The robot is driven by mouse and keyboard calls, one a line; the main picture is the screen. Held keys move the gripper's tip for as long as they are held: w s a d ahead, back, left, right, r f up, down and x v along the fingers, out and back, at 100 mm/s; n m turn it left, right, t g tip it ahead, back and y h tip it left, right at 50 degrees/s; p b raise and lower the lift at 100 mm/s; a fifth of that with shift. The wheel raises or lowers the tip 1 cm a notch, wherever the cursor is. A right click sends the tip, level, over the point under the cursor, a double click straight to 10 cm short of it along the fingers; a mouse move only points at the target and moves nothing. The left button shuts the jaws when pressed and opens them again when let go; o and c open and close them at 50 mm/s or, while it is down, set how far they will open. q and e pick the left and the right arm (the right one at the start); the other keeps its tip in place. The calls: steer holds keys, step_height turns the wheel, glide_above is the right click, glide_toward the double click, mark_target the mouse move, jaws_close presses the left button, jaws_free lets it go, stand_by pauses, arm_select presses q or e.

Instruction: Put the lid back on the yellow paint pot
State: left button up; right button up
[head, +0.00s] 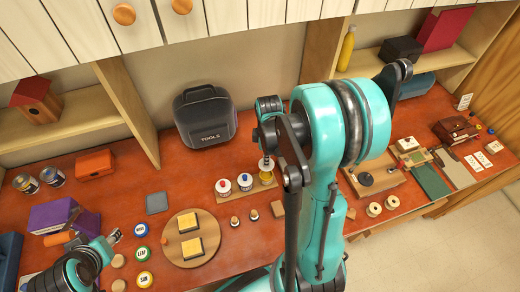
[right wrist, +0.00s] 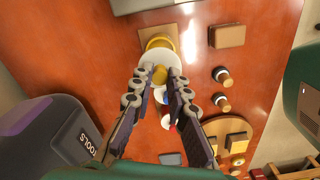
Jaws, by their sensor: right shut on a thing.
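The yellow paint pot (head: 266,179) stands at the right end of a small wooden board (head: 232,195), beside a pot with a red knob (head: 223,186) and one with a blue knob (head: 245,181). My right gripper (right wrist: 160,82) is shut on the yellow knob of a white lid (right wrist: 170,58). The lid is over the yellow pot, which shows partly behind it in the right wrist view (right wrist: 158,41). I cannot tell whether lid and pot touch. My left gripper (head: 110,240) is at the lower left, away from the pots; its jaw opening is unclear.
A black tool case (head: 204,118) stands behind the pots. A round wooden board with yellow blocks (head: 187,238) lies to the left front. Two small capped jars (head: 243,218) stand just in front. A wooden tray (head: 372,178) is right of my arm.

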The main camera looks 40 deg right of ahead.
steer(key=shift+s+f+b, duration=0.15)
steer(key=shift+f+b, duration=0.35)
steer(key=shift+f, duration=0.15)
step_height(320, 180, down, 5)
steer(key=b, duration=0.4)
steer(key=shift+f+b, duration=0.15)
steer(key=shift+b, duration=0.6)
stand_by(1.9)
steer(key=o, duration=1.3)
steer(key=shift+o, duration=0.2)
